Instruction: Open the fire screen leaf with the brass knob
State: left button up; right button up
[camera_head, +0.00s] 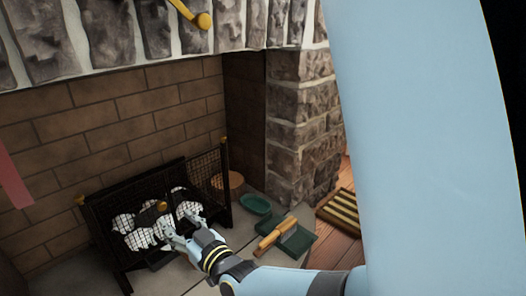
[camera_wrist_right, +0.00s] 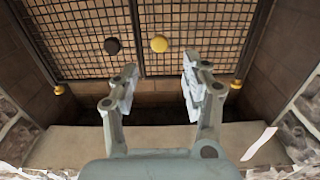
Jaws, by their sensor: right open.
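The fire screen (camera_head: 110,265) stands in the fireplace, a black frame with wire mesh. In the right wrist view its two mesh leaves meet at a central upright, apparently closed. The brass knob (camera_wrist_right: 159,44) is on the leaf right of that upright; a dark knob (camera_wrist_right: 112,46) is on the leaf to its left. A brass-coloured knob (camera_head: 162,206) also shows in the head view. My right gripper (camera_head: 177,222) is in front of the screen, fingers open and empty (camera_wrist_right: 158,72). The brass knob appears just beyond the fingertips, between them, apparently untouched. My left gripper is not in view.
White lumps (camera_head: 125,222) show behind the mesh. A green bowl (camera_head: 255,204) and a dark green dustpan or tray (camera_head: 297,243) with a wooden-handled piece (camera_head: 272,238) lie right of the screen. A striped grate or mat (camera_head: 342,212) lies beyond. Stonework (camera_head: 300,135) stands at right.

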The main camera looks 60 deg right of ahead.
jog(key=s+a+r+n+g+p, duration=0.15)
jog(key=s+r+p, duration=0.35)
jog(key=s+p, duration=0.5)
pick_arm(q)
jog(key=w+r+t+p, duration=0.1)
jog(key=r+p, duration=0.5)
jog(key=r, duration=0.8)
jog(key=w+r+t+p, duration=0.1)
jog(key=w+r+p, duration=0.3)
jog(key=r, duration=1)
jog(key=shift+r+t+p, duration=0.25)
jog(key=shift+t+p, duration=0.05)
jog(key=shift+p, duration=1)
pick_arm(e)
jog(key=s+a+f+g+y, duration=0.1)
jog(key=s+f+g, duration=0.3)
jog(key=s, duration=0.7)
jog(key=s+a+f+n+g+y, duration=0.1)
jog(key=s+f+g, duration=0.3)
jog(key=s, duration=0.6)
jog(key=shift+s+a+f+g+y, duration=0.15)
jog(key=shift+s+f+g+y, duration=0.1)
jog(key=shift+s+g+y, duration=0.25)
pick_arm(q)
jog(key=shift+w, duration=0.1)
pick_arm(e)
jog(key=shift+w+n, duration=0.15)
jog(key=shift+n, duration=0.1)
